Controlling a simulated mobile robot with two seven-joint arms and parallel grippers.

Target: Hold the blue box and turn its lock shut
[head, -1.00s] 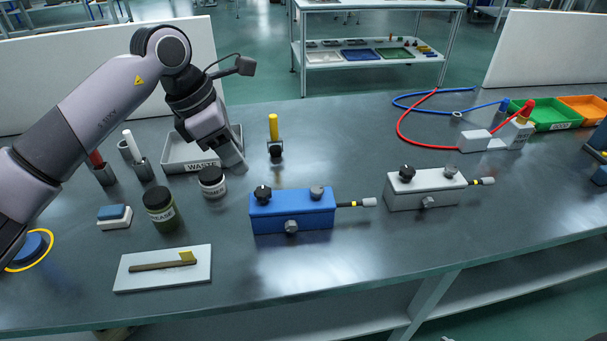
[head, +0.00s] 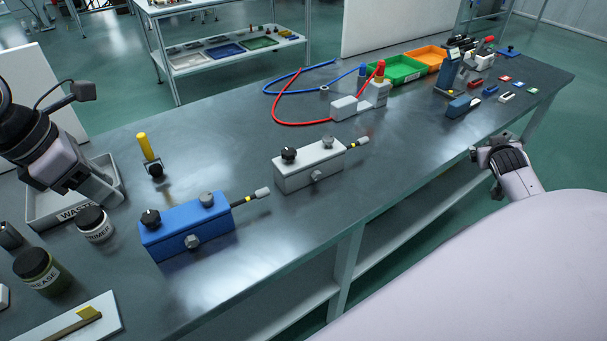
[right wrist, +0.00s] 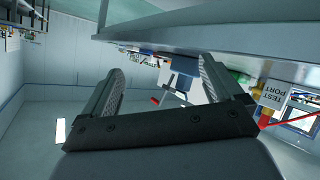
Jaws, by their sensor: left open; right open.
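The blue box (head: 165,243) stands on the bench in the left half of the head view. It has a black knob (head: 150,218) and a grey knob (head: 206,198) on top, a grey knob (head: 192,241) on its front, and a yellow-banded rod with a grey tip (head: 262,193) at its right end. I cannot tell which part is the lock. My left gripper (head: 108,190) is open over the waste tray, behind and left of the box, touching nothing I can see. My right gripper (head: 478,152) is open beyond the bench's front edge, far right of the box; its empty fingers show in the right wrist view (right wrist: 160,85).
A similar white box (head: 305,178) stands right of the blue one. The waste tray (head: 50,208), a jar (head: 94,224), a grease jar (head: 40,272) and a yellow-handled tool (head: 147,147) are nearby. Red and blue hoses (head: 275,110) lie behind. The bench front of the blue box is clear.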

